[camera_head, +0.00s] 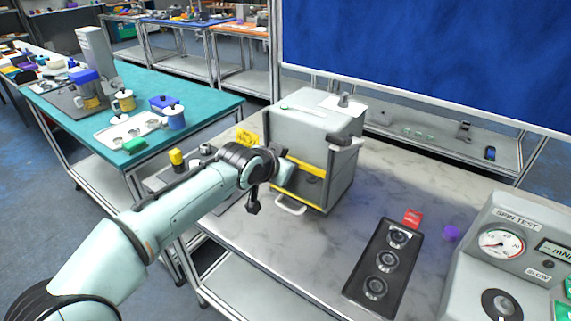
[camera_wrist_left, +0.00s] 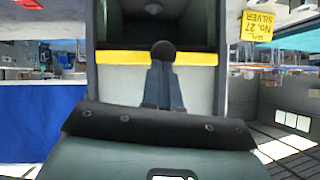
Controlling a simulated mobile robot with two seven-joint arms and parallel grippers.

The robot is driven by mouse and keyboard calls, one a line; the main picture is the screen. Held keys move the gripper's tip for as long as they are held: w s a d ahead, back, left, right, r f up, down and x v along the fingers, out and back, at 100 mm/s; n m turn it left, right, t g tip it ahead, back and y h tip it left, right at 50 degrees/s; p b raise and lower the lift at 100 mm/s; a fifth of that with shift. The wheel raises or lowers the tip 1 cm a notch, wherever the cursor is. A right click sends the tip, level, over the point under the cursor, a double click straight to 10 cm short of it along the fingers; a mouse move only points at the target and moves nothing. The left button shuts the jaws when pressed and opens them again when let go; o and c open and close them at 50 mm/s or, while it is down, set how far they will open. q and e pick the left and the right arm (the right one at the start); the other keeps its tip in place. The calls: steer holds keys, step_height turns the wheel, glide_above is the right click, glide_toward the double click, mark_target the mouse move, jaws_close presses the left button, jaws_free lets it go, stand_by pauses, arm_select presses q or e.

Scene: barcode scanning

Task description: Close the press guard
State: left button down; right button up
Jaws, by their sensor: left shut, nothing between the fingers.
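The press (camera_head: 318,125) is a grey box on the marble-topped bench. Its guard is a pale front panel with a yellow stripe (camera_head: 315,167), also seen in the left wrist view (camera_wrist_left: 112,57). That view looks upside down; beyond the stripe is a dark opening (camera_wrist_left: 190,32), so the guard stands part-way, not covering the whole front. My left gripper (camera_head: 288,172) is in front of the press near the stripe. In the left wrist view its fingers (camera_wrist_left: 163,78) are together, tips overlapping the stripe; I cannot tell whether they touch it. My right gripper is not in view.
A white handle (camera_head: 291,208) sits low before the press. A black tray (camera_head: 372,285) with round parts, a red card (camera_head: 412,217), a purple object (camera_head: 451,233) and a spin tester (camera_head: 515,250) are to the right. Bare bench (camera_head: 300,260) lies in front.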

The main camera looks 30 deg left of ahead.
arm_select(q)
steer(key=w+r+p+v, duration=0.1)
steer(key=r+p+v, duration=0.1)
steer(key=v, duration=1)
steer(key=shift+d+r+p, duration=0.25)
steer(key=shift+r+p, duration=0.15)
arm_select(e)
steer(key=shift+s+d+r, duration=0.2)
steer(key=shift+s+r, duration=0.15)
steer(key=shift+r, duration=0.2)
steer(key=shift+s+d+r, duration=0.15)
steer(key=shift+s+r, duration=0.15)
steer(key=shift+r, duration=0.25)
